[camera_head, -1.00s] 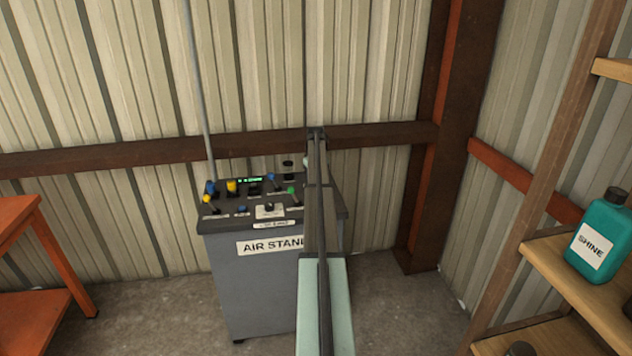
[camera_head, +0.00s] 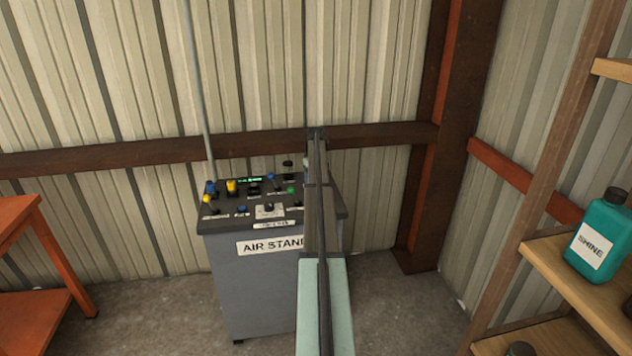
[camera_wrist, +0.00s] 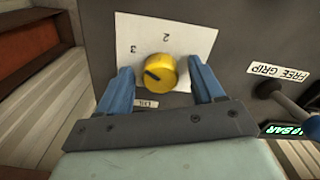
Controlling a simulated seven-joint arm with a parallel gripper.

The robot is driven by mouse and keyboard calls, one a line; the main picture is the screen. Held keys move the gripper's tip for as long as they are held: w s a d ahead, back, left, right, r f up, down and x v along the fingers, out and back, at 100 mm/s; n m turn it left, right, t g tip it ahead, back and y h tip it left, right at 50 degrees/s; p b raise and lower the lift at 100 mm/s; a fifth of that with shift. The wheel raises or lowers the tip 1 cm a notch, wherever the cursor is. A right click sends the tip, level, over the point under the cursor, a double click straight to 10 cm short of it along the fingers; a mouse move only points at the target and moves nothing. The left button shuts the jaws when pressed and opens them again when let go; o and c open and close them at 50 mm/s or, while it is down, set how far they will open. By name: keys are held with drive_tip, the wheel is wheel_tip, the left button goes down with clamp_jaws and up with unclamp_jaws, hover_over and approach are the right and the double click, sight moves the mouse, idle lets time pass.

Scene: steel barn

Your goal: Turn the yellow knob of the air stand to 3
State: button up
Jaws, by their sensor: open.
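The yellow knob (camera_wrist: 161,72) shows in the wrist view, on a white plate (camera_wrist: 190,38) marked with a 2 and a 3. A dark pointer line on the knob's face points left, a little below the 3. My gripper (camera_wrist: 160,79) is open, with one blue finger on each side of the knob and a visible gap on both sides. The lower part of the plate is partly hidden by the fingers. In the head view the grey air stand (camera_head: 255,285) stands against the wall. My arm covers its right part, and I cannot make out the gripper there.
Several other controls cover the stand's top. An orange table (camera_head: 20,222) stands left; a shelf (camera_head: 560,275) with a teal bottle (camera_head: 597,238) stands right.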

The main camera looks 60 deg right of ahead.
wheel_tip(320, 180, up, 14)
idle(0.7)
drive_tip(key=shift+f, duration=0.1)
idle(0.4)
